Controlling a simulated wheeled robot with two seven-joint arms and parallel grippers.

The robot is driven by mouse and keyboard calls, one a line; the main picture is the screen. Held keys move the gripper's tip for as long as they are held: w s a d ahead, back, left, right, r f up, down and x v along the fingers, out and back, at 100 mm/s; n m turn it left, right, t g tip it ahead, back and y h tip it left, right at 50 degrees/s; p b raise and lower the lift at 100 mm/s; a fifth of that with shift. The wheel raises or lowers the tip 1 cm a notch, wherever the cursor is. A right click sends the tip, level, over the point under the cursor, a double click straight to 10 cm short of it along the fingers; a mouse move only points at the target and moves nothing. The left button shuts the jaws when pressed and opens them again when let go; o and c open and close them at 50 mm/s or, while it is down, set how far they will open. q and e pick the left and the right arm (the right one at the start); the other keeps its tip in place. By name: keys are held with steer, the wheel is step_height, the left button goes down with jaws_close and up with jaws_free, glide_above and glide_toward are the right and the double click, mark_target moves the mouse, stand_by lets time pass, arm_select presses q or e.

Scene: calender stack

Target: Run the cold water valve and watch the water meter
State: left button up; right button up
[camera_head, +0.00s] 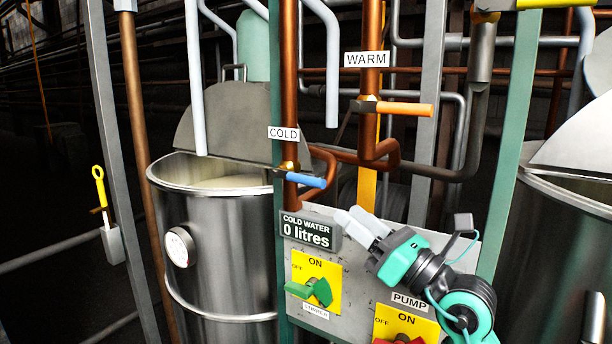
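The cold water valve has a blue lever (306,180) on a copper pipe under a "COLD" label (283,133). The lever points to the right and slightly down. The water meter display (311,233) reads "COLD WATER 0 litres" on the grey panel below the lever. My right gripper (356,222) is just right of the display and below the blue lever, apart from the lever. Its pale fingers point up and left, and nothing shows between them. They lie close together in this view, so their opening is unclear. My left gripper is not in view.
An orange lever (404,109) sits under the "WARM" label (366,59). The panel has a green stirrer switch (311,290) and a red pump switch (400,340). A steel vat (222,255) stands behind left, another (560,250) at right. Green and grey posts flank the panel.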

mark_target(305, 180)
steer(key=p+x, duration=0.4)
steer(key=x, duration=0.6)
steer(key=shift+r, duration=0.25)
steer(key=shift+w+a+r+p, duration=0.1)
steer(key=shift+w+a+p, duration=0.3)
steer(key=shift+w+a, duration=0.25)
jaws_close()
